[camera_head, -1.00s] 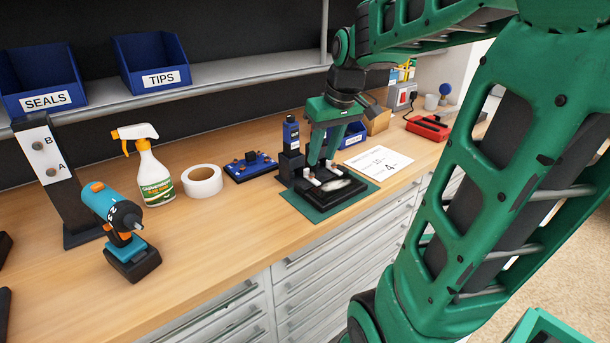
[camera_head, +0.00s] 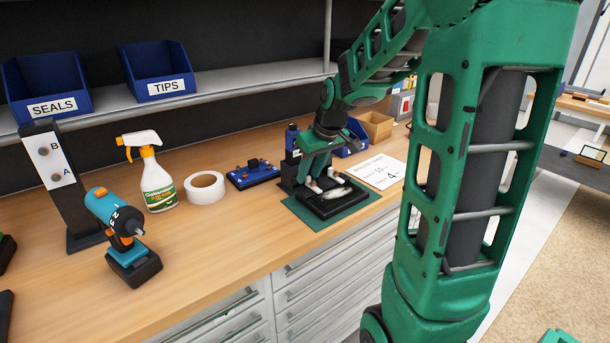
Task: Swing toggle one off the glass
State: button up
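A black fixture (camera_head: 310,208) sits on a green mat (camera_head: 352,212) on the workbench. A pale, shiny piece (camera_head: 337,191), perhaps the glass, lies on the fixture. My gripper (camera_head: 321,177) points down over the fixture, its green fingers close to small white and reddish parts there. These parts may be the toggles, but they are too small to tell apart. I cannot tell whether the fingers touch or hold anything. My gripper hides part of the fixture's back.
A blue tray (camera_head: 252,174), a tape roll (camera_head: 205,188), a spray bottle (camera_head: 157,182) and a drill (camera_head: 118,232) stand to the left. A paper sheet (camera_head: 382,170) and a cardboard box (camera_head: 375,125) lie to the right.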

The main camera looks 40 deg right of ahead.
jog(key=shift+f, duration=0.3)
